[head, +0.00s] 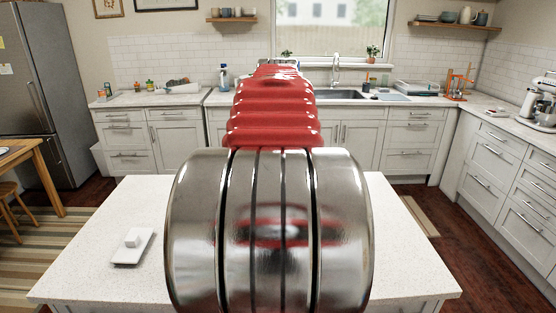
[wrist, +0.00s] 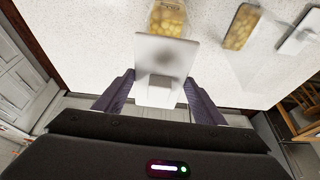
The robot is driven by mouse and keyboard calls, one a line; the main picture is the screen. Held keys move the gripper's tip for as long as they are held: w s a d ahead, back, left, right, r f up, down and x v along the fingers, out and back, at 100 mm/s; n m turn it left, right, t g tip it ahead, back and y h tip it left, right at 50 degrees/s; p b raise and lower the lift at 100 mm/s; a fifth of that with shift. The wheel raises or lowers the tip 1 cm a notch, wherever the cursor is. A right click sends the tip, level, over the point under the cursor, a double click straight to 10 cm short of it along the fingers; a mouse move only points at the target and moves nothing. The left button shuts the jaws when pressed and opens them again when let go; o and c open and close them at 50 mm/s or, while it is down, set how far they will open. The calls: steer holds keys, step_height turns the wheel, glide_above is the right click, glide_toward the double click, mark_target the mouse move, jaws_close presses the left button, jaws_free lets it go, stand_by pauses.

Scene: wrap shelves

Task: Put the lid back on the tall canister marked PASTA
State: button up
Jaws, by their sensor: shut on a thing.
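In the wrist view, my gripper (wrist: 161,78) is shut on a white square lid (wrist: 180,48), with one finger on each side of it. A clear canister (wrist: 166,19) with yellowish contents stands just beyond the lid, partly hidden by it and cut off at the top edge. A second clear canister (wrist: 241,28) with yellowish contents is to its right. I cannot read a label on either, so I cannot tell which is marked PASTA. In the head view, my arm hides the canisters and the gripper.
A white square piece with a block-like knob (head: 133,241) lies on the island's left side. A white piece (wrist: 301,32) also shows at the right of the wrist view. The pale island top (head: 85,262) is otherwise clear at left. A wooden table (head: 25,155) stands beyond.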

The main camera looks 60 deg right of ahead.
steer(key=shift+f, duration=2)
steer(key=shift+w+a, duration=0.1)
steer(key=shift+a, duration=0.05)
steer(key=shift+f, duration=0.65)
stand_by(0.8)
steer(key=o, duration=1.2)
steer(key=shift+c, duration=0.2)
steer(key=shift+o, duration=0.6)
steer(key=shift+o, duration=1.3)
steer(key=shift+w, duration=0.1)
